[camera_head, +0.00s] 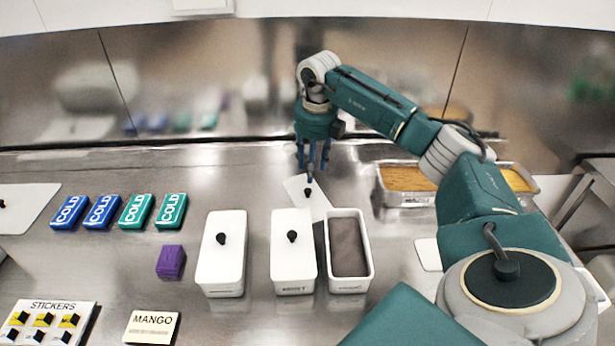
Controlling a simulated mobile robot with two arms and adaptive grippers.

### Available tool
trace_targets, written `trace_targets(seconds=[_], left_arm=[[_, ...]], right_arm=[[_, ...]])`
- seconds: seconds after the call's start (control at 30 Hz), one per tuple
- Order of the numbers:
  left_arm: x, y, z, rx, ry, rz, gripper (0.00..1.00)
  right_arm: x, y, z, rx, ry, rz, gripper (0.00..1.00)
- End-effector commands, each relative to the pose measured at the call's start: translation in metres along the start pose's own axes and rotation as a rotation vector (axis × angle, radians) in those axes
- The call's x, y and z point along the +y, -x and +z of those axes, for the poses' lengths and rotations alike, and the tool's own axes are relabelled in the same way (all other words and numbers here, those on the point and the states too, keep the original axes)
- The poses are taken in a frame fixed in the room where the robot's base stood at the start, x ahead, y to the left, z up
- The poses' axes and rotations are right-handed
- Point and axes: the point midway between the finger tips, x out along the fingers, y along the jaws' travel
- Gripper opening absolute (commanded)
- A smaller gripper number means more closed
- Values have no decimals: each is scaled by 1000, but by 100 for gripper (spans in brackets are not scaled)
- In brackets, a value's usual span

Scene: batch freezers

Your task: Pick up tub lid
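A loose white tub lid (320,205) with a black knob (307,191) lies turned at an angle on the steel counter, behind the tubs. Its near part is hidden by the tubs. My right gripper (312,172) points down with its fingers apart, just above and behind the knob in the picture; I cannot tell whether it touches it. An open white tub (333,284) with dark brown contents stands in front. Left of it stand two white tubs with lids and black knobs, a middle one (294,271) and a left one (221,272). My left gripper is not in view.
Blue and teal COLD packs (135,212) lie at left, with a purple block (171,262) nearer. A MANGO card (152,327) and a STICKERS board (46,321) lie at the front left. A metal pan (405,200) stands at right behind my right arm. A steel wall backs the counter.

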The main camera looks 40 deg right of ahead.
Motion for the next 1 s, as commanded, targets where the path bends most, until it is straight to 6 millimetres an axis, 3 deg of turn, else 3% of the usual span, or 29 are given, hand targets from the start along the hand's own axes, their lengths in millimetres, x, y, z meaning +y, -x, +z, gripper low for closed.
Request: trace_targets(seconds=[0.03, 0.1, 0.37, 0.63, 0.97, 1.0], left_arm=[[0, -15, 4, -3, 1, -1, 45], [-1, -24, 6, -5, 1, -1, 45], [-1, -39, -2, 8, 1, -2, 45], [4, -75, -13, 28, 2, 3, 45], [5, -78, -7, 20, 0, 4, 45], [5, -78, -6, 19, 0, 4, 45]], right_arm=[[0, -17, -1, 1, 0, 0, 40], [0, -29, -1, 1, 1, 0, 40], [1, -46, 1, 0, 0, 0, 40], [4, -85, 3, 1, 1, 1, 40], [3, -89, 4, 0, 1, 0, 40], [3, -89, 4, 0, 1, 0, 32]])
